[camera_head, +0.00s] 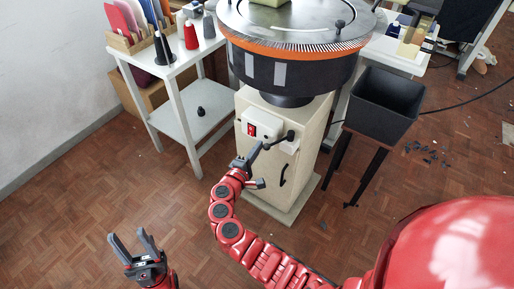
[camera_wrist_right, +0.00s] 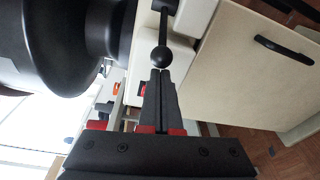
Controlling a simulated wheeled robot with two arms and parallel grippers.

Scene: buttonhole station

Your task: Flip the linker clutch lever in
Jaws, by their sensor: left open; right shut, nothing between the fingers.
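The clutch lever (camera_head: 279,140) is a black rod on the front of the beige machine cabinet, below the round linker head (camera_head: 290,50). In the right wrist view the lever (camera_wrist_right: 163,28) ends in a black ball knob just beyond my fingertips. My right gripper (camera_head: 257,150) is shut and empty at the lever's left end. In the wrist view its closed fingertips (camera_wrist_right: 161,74) are very close to the knob; I cannot tell whether they touch. My left gripper (camera_head: 132,240) is open and empty, low at the left, away from the machine.
A white switch box with a red switch (camera_head: 250,129) is left of the lever. A cabinet handle (camera_head: 283,176) is below it. A black bin (camera_head: 384,104) stands right on dark legs. A white side table (camera_head: 170,68) with yarn cones is left. The floor at left is clear.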

